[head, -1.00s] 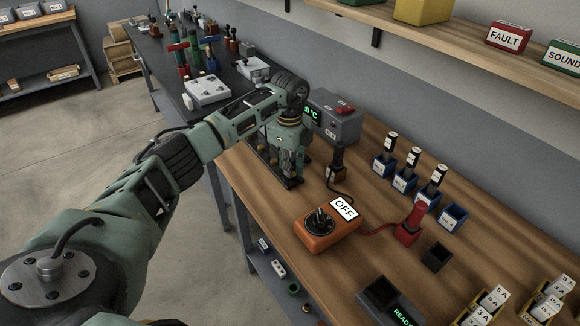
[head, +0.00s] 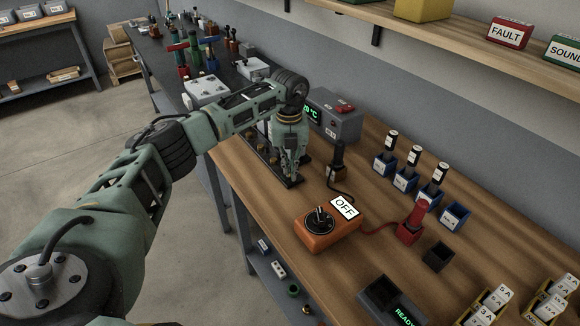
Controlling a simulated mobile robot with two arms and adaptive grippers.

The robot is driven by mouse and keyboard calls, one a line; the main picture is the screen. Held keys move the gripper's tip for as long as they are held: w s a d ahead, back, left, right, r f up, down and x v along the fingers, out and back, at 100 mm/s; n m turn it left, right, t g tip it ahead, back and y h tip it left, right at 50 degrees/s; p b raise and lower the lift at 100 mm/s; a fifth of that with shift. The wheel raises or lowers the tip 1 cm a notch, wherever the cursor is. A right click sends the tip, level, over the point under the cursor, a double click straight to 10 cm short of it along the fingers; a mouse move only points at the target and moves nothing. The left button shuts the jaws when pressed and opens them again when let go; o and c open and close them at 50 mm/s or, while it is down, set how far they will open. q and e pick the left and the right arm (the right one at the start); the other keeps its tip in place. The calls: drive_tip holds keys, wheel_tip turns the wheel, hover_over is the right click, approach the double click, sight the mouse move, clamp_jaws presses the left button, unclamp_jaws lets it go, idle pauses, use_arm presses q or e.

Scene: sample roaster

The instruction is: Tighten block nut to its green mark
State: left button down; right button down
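My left gripper (head: 290,172) points down over the right end of a dark base plate (head: 264,166) on the wooden bench. Small brass-coloured parts (head: 262,150) stand on the plate to the left of the gripper. I cannot make out which part is the block nut, and its green mark does not show. The gripper's fingers are small and dark here, and I cannot tell whether they are shut on something. My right gripper is out of view.
A grey box with a green temperature display (head: 340,121) stands behind the gripper. A dark upright tool (head: 337,160) is close on its right. An orange switch box (head: 330,236) marked OFF sits nearer. Blue holders (head: 405,180) stand further right.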

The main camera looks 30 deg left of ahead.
use_arm(q)
drive_tip(key=m, duration=0.3)
drive_tip(key=m+b, duration=0.1)
drive_tip(key=m, duration=0.2)
drive_tip(key=shift+s+a+f, duration=0.1)
drive_tip(key=shift+a, duration=0.1)
drive_tip(key=m, duration=0.4)
drive_tip(key=shift+a+m, duration=0.1)
drive_tip(key=shift+m, duration=0.3)
drive_tip(key=shift+r+m+b, duration=0.2)
drive_tip(key=shift+m+b, duration=0.1)
drive_tip(key=shift+m, duration=0.2)
drive_tip(key=shift+w+r, duration=0.1)
drive_tip(key=shift+w, duration=0.1)
drive_tip(key=c, duration=1.8)
unclamp_jaws()
drive_tip(key=shift+c, duration=0.2)
wheel_tip(320, 180, up, 12)
